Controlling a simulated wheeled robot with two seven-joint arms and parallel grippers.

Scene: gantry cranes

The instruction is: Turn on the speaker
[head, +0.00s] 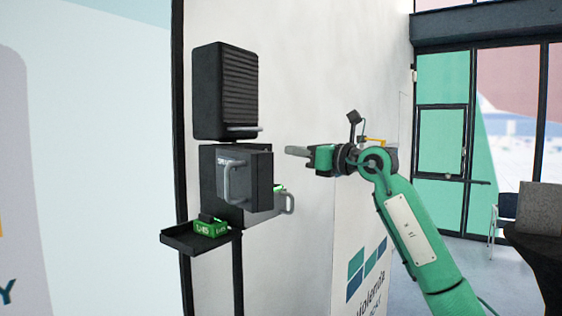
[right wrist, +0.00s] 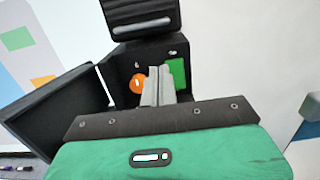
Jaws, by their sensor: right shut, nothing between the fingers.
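The black ribbed speaker (head: 238,85) hangs on the wall, and its lower part shows at the top of the right wrist view (right wrist: 140,18). Below it is a dark box (head: 207,172) with a grey handled panel (head: 255,182). In the right wrist view the box stands open, its black door (right wrist: 58,108) swung to the left. Inside are a round orange control (right wrist: 137,84) and a green patch (right wrist: 176,72). My right gripper (head: 290,151) is shut and empty, right of the box in the head view. Its fingers (right wrist: 156,72) overlap the box interior between orange and green; contact cannot be told.
A small black tray (head: 175,240) below the box holds a green block (head: 211,229) marked with letters. A white stand with a logo (head: 350,260) is under my right arm. A chair (head: 503,218) and dark table (head: 540,250) stand far right.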

